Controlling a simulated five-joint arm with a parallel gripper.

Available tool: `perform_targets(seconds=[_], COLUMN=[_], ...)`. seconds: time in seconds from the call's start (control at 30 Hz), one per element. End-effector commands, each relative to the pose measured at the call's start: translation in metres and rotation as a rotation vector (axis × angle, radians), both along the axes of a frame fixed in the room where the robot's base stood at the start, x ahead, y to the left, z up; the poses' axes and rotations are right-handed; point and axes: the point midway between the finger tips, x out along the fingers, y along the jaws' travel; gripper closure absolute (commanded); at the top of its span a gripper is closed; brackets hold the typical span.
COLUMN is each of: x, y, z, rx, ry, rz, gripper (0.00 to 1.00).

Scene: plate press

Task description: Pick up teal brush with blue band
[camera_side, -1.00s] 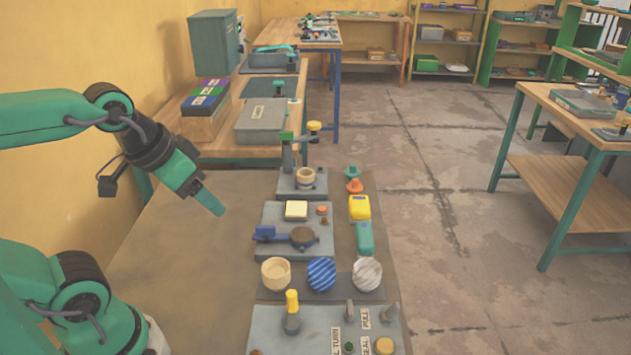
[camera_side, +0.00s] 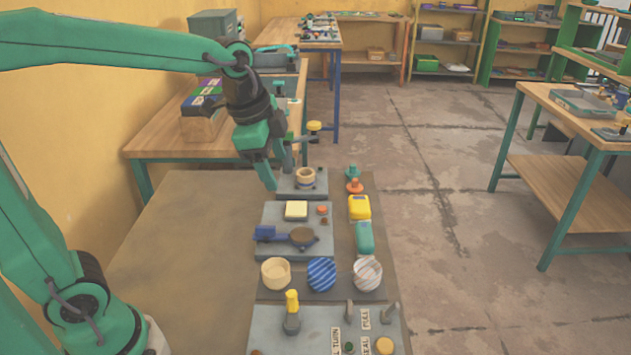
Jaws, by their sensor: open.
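A teal block-shaped object (camera_side: 364,238), which looks like the teal brush, lies on the right strip of the work table, just in front of a yellow one. Its blue band is too small to make out. My gripper (camera_side: 279,176) points down, open and empty, in the air by the small plate with the ringed cup. It is to the left of the teal object and farther back, apart from it.
A yellow block (camera_side: 359,207) sits right behind the teal object, and an orange knob (camera_side: 354,186) is farther back. A blue-handled press (camera_side: 285,235) stands to the left. Striped discs (camera_side: 321,274) lie in front. The table's left part is clear.

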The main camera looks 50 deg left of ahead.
Motion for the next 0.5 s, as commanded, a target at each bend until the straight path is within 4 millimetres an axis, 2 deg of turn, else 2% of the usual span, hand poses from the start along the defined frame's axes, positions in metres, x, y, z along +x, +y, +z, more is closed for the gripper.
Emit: perform_targets(seconds=[0.27, 0.5], x=[0.054, 0.097], y=[-0.015, -0.029], z=[-0.022, -0.050], rx=[0.086, 0.146], ry=[0.067, 0.118], rz=[-0.324, -0.610], gripper=[0.36, 0.36])
